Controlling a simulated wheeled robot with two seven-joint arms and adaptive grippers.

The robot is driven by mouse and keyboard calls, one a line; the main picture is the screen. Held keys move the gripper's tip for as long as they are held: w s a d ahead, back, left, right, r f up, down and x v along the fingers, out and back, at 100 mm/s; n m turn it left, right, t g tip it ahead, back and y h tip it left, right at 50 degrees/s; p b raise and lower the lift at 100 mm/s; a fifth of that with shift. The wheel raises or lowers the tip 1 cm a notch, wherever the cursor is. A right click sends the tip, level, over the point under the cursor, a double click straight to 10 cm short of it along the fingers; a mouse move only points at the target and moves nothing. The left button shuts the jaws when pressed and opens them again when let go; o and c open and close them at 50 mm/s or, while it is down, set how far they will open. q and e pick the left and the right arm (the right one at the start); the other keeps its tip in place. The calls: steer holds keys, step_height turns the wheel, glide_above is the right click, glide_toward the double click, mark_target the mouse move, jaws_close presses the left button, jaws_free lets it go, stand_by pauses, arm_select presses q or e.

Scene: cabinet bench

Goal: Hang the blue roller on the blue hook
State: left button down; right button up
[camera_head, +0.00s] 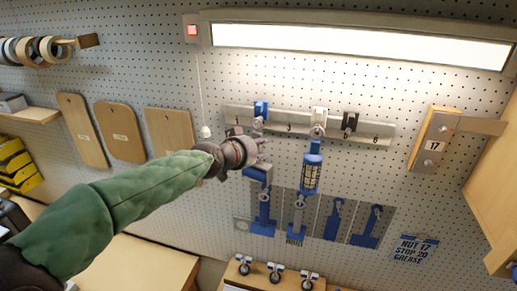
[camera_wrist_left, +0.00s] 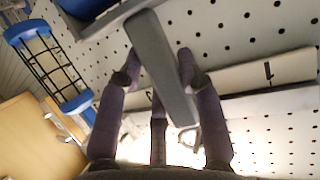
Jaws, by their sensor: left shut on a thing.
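My left gripper (camera_head: 262,152) is in front of the pegboard, just below the rail. In the left wrist view its fingers (camera_wrist_left: 160,75) are shut on a grey bar, part of the blue roller. The roller's blue part (camera_head: 258,174) shows just below the gripper in the head view, and blue also shows at the top of the wrist view (camera_wrist_left: 85,8). The blue hook (camera_head: 261,108) is on the rail right above the gripper. The fingers hide part of the roller, so I cannot tell whether it touches the hook. My right gripper is not in view.
A white hook (camera_head: 319,118) holds a blue caged lamp (camera_head: 312,172) close right of the gripper. A black hook (camera_head: 349,122) is farther right on the rail (camera_head: 378,133). A panel with blue tool shapes (camera_head: 315,216) is below. Wooden boards (camera_head: 120,132) hang at left.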

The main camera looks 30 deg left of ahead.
arm_select(q)
steer(key=shift+r, duration=0.1)
steer(key=c, duration=0.7)
jaws_free()
steer(key=shift+c, duration=0.2)
steer(key=v, duration=1.2)
